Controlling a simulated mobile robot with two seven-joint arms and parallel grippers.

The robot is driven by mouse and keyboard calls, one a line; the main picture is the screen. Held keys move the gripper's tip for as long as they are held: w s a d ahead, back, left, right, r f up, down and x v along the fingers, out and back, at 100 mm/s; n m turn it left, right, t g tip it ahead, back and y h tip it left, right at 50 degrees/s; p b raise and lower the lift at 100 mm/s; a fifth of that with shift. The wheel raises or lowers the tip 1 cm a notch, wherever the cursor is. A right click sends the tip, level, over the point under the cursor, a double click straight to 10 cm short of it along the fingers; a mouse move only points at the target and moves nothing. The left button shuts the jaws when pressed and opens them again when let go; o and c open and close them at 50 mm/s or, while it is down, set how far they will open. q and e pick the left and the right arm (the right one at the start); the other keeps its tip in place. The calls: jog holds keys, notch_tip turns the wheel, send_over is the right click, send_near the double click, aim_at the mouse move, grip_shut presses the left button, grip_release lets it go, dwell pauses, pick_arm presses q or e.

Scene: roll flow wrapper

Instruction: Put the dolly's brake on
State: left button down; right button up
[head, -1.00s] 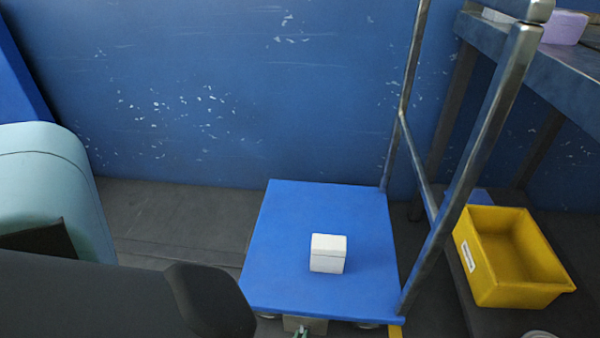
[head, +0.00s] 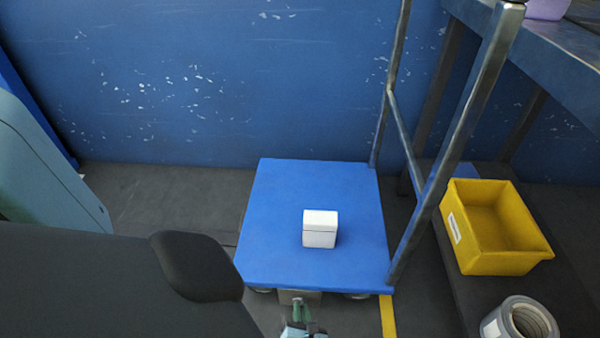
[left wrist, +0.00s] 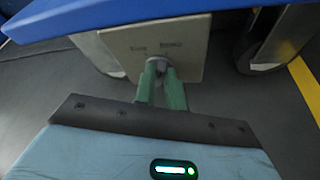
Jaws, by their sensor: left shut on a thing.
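The dolly has a blue flat deck (head: 280,210) with a white box on it and a metal push handle (head: 470,110) at its right. A beige brake plate (left wrist: 180,45) hangs under the deck's near edge; it also shows in the head view (head: 312,294). A grey knob-like brake part (left wrist: 157,65) stands out from the plate, with small unreadable marks above it. My left gripper (left wrist: 160,80) has its green fingers shut on this brake part. In the head view the gripper (head: 297,308) is at the deck's near edge. My right gripper is not in view.
The white box (head: 320,229) rests on the deck. A yellow bin (head: 495,228) and a grey roll (head: 520,320) lie to the right of the dolly. A blue wall stands behind. A yellow floor line (head: 388,316) runs near the dolly's right corner.

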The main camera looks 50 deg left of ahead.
pick_arm(q)
jog(key=shift+w+m+y, duration=0.15)
jog(key=shift+m+y, duration=0.15)
jog(key=shift+m, duration=0.1)
dwell(0.3)
jog(key=c, duration=1.5)
grip_release()
jog(key=shift+o, duration=0.2)
